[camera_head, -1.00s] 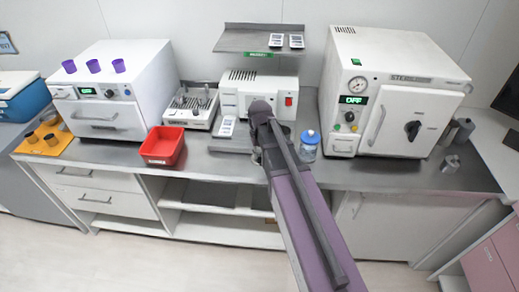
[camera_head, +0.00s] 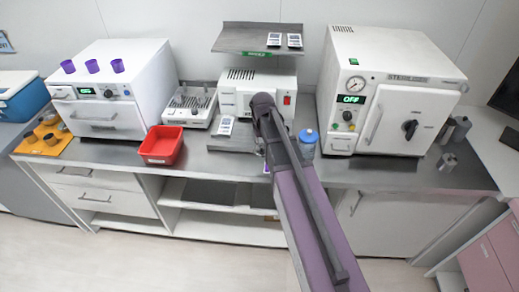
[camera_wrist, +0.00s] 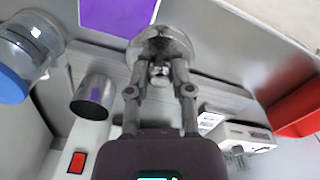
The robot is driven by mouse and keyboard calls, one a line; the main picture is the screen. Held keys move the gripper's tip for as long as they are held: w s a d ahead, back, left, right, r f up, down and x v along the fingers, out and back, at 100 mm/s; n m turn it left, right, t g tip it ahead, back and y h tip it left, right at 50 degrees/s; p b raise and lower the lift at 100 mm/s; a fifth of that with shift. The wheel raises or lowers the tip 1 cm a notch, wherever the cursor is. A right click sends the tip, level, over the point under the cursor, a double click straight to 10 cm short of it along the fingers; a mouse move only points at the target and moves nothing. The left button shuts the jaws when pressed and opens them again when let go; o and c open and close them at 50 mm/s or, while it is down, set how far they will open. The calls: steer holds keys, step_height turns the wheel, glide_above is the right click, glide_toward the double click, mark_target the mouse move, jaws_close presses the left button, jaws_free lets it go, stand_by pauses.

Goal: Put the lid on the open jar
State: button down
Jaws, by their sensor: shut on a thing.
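My gripper (camera_wrist: 160,78) is shut on the knob of a round metal lid (camera_wrist: 160,42) in the wrist view. The lid is seen against a purple sheet and the grey bench. A shiny metal jar (camera_wrist: 95,90) stands to the left of the lid and apart from it; its near end looks dark and open.
A red bin (camera_head: 161,146) stands left on the steel bench. A white device (camera_head: 235,98) is behind my arm, under a shelf (camera_head: 258,38). A sterilizer (camera_head: 390,95) stands right, with metal containers (camera_head: 447,163) beside it. A purple sheet (camera_wrist: 116,14) lies on the bench.

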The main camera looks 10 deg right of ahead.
steer(key=w+d+r+p, duration=0.5)
steer(key=w+d+r, duration=0.1)
steer(key=w+d, duration=0.4)
steer(key=shift+w+d+r+p, duration=0.15)
steer(key=shift+w+d+p, duration=0.1)
steer(key=shift+d+p, duration=0.2)
steer(key=shift+f+b, duration=0.2)
steer(key=shift+b, duration=0.1)
steer(key=shift+f+b, duration=2.95)
steer(key=shift+f, duration=0.05)
steer(key=shift+f, duration=0.15)
stand_by(0.3)
steer(key=shift+c, duration=2.2)
jaws_free()
steer(key=shift+o, duration=0.2)
